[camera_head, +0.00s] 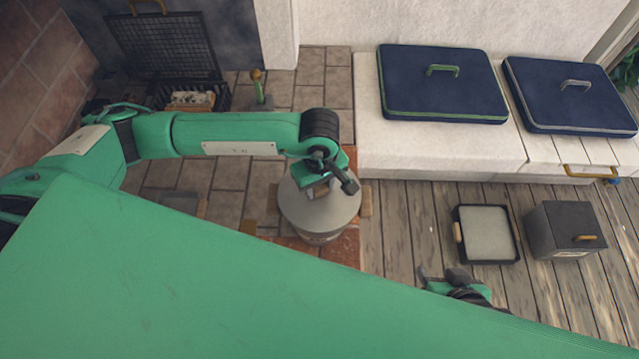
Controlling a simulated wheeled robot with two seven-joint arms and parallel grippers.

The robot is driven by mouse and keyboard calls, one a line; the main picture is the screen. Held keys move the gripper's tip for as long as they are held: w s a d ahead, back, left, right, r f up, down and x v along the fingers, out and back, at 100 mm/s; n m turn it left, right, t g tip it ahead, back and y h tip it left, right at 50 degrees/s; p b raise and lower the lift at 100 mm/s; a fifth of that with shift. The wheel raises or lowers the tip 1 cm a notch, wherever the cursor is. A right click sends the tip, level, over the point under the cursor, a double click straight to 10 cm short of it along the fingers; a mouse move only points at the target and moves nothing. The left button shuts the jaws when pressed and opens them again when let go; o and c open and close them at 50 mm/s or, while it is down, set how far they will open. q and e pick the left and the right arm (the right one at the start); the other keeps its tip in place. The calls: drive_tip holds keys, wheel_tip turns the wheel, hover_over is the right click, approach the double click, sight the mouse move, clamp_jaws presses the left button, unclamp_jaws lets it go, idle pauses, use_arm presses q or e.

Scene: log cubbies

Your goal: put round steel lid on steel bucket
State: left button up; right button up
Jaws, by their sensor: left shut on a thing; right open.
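The round steel lid (335,213) is a pale grey disc near the middle of the head view. The steel bucket (320,239) shows as a curved wall just below the lid's near edge. The lid covers the bucket's mouth from this angle, and I cannot tell whether it touches the rim or hovers just above it. My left gripper (320,187) is over the lid's middle, shut on its handle, which is mostly hidden by the fingers. My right gripper (455,279) is open at the lower right, away from the bucket and partly hidden by my green body.
A pale bench (430,152) with two dark blue cushions (440,95) (570,100) runs along the upper right. A black tray (487,234) and a dark box (563,230) stand on the wooden deck.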

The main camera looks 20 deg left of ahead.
use_arm(q)
drive_tip(key=shift+f+b, duration=0.25)
drive_tip(key=shift+b, duration=0.25)
idle(0.6)
drive_tip(key=o, duration=1.1)
drive_tip(key=shift+c, duration=0.2)
wheel_tip(320, 180, up, 14)
drive_tip(key=p, duration=0.1)
drive_tip(key=shift+p, duration=0.4)
drive_tip(key=shift+s+f, duration=0.1)
drive_tip(key=shift+f, duration=0.05)
